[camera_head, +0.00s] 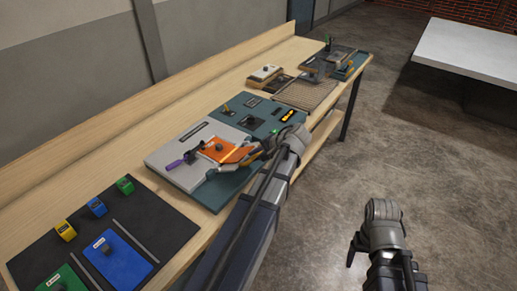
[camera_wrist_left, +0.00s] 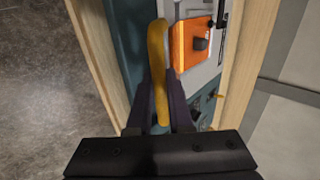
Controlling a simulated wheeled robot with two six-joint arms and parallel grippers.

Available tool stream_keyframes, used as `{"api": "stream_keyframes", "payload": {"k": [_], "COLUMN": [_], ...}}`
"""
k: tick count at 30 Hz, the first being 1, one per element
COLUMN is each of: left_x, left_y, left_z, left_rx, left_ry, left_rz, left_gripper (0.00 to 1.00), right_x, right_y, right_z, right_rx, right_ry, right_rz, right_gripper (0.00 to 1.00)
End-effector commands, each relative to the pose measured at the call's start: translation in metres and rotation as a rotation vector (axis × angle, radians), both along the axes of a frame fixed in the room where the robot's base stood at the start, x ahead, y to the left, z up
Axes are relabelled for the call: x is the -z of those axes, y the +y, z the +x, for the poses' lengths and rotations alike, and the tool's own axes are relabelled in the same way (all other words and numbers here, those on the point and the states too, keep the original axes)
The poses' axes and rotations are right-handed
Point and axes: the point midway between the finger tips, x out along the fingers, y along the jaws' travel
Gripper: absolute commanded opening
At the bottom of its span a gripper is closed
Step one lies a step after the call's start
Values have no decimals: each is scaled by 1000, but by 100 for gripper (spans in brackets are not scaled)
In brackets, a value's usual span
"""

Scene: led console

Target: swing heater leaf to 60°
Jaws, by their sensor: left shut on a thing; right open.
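The orange leaf (camera_head: 219,150) lies over the light grey panel of the console (camera_head: 170,171). In the left wrist view the orange leaf (camera_wrist_left: 188,45) shows a dark knob. Its angle cannot be read exactly. My left gripper (camera_head: 250,154) is at the leaf's right side. In the left wrist view its dark fingers (camera_wrist_left: 159,98) are shut on a yellow bar (camera_wrist_left: 157,45), beside the orange leaf. Whether the bar joins the leaf is hidden. My right gripper (camera_head: 380,260) is open and empty over the floor, away from the bench.
A teal panel (camera_head: 262,113) with a lit display lies behind. A dark mat (camera_head: 165,228) with coloured blocks is at the near left. A white table (camera_head: 465,55) stands far right; the floor between is clear.

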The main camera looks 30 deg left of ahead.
Motion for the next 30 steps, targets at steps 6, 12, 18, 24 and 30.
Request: {"api": "stream_keyframes", "payload": {"k": [6, 12, 18, 24, 30], "left_x": [-30, -41, -45, -48, -49], "left_y": [17, 29, 38, 43, 45], "left_z": [2, 3, 3, 3, 3], "left_rx": [-6, -5, -2, -2, -1], "left_ry": [12, 23, 24, 24, 24], "left_rz": [-158, -283, -320, -319, -318], "left_gripper": [0, 0, 0, 0, 0], "right_x": [-52, -77, -85, -88, -89], "right_y": [0, 0, 0, 0, 0], "right_z": [0, 0, 0, 0, 0], "right_rx": [-1, -1, 0, 1, 2], "right_ry": [0, 0, 0, 0, 0], "right_rz": [0, 0, 0, 1, 1], "right_gripper": [78, 78, 78, 78, 78]}}
